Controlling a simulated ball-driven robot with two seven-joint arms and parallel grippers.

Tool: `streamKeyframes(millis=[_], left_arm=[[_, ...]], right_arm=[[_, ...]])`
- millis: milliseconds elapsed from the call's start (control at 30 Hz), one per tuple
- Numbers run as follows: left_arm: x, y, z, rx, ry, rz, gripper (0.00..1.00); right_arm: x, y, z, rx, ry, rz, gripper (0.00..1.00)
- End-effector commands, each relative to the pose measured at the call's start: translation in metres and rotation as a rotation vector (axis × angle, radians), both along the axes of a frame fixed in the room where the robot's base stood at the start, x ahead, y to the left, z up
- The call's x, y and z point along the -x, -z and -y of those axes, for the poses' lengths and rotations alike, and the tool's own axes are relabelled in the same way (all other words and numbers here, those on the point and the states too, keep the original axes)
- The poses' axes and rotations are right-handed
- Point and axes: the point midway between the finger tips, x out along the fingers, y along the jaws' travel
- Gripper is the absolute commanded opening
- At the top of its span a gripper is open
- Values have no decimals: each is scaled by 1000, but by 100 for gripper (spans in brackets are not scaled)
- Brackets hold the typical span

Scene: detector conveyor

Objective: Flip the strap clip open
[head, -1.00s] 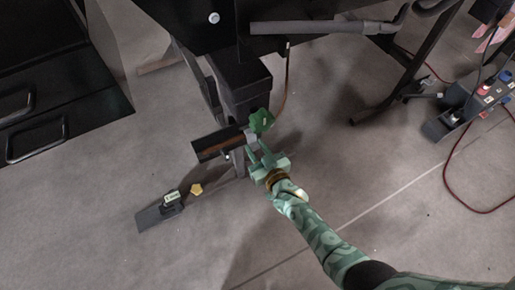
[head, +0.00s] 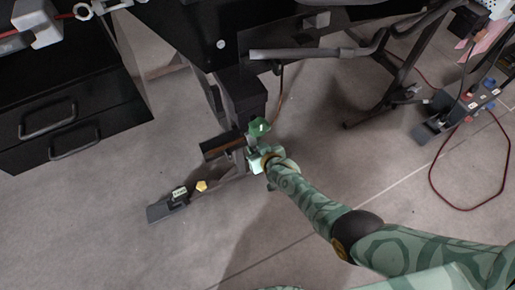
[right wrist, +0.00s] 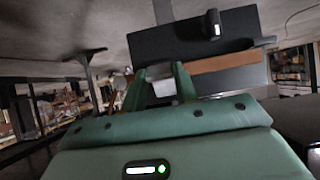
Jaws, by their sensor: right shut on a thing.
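My left gripper is not in view.
A yellow knob (head: 201,186) and a black foot (head: 164,211) are at the stand's lower left. Black drawers (head: 60,125) stand at the left. A power strip (head: 455,115) and a red cable (head: 440,195) lie at the right. The grey floor below is clear.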

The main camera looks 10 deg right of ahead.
Motion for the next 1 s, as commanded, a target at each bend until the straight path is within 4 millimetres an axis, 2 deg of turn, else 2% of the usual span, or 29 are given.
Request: streamKeyframes(millis=[567, 600, 667, 1000], left_arm=[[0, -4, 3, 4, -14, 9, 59], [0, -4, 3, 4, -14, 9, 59], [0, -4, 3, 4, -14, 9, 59], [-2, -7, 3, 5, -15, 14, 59]], right_arm=[[1, -2, 1, 15, -1, -34, 0], [1, -2, 1, 15, -1, -34, 34], [1, -3, 1, 15, -1, -33, 51], [3, -6, 1, 13, -1, -31, 51]])
